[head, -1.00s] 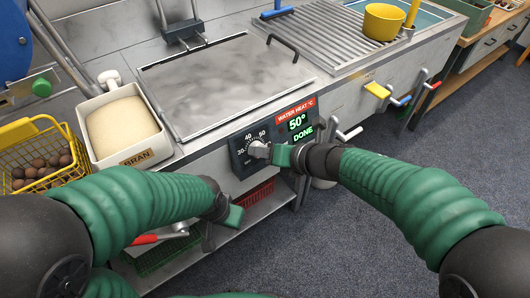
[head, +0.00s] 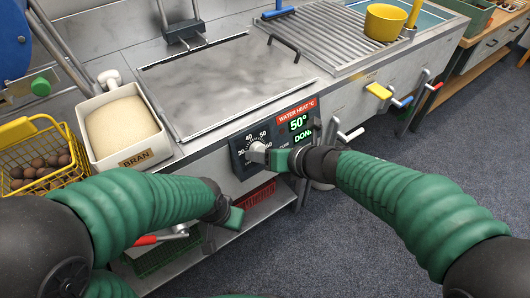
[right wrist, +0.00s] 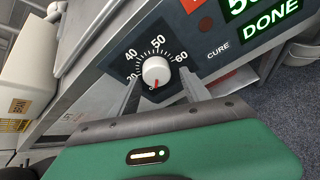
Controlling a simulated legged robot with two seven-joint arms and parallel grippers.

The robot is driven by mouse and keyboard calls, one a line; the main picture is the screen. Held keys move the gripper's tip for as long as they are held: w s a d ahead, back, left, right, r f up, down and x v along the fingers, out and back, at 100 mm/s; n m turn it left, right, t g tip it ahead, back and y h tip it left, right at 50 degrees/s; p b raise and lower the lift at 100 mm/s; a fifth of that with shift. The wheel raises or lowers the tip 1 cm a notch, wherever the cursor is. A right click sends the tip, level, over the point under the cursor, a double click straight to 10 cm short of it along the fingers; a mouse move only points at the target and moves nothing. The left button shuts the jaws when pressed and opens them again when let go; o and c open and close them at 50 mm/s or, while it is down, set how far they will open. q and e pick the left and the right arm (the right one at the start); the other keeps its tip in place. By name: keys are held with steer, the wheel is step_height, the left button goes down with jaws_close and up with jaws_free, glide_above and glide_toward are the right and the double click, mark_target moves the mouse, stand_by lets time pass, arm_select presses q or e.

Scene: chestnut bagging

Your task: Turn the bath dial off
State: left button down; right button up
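The bath dial (head: 257,149) is a white knob on a dark panel on the bath's front, with a scale reading about 30 to 60. In the right wrist view the knob (right wrist: 156,72) has a red mark pointing down, away from the numbers, near the bottom of the scale. My right gripper (head: 272,154) is at the dial; in the wrist view its two fingers (right wrist: 160,88) stand apart, one on each side of the knob, with visible gaps. My left gripper (head: 228,214) is low in front of the counter, away from the dial; its fingers are not clear.
The display (head: 299,125) reads 50° and DONE under a WATER HEAT label. The lidded bath (head: 225,80) lies behind the dial. A bran box (head: 124,125) and a yellow basket of chestnuts (head: 40,155) stand left. Lever handles (head: 378,91) stick out at right.

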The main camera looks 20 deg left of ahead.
steer(key=shift+r, duration=0.2)
steer(key=p+v, duration=0.6)
steer(key=v, duration=1)
steer(key=shift+s+d, duration=0.2)
steer(key=shift+d, duration=0.15)
steer(key=shift+w, duration=0.1)
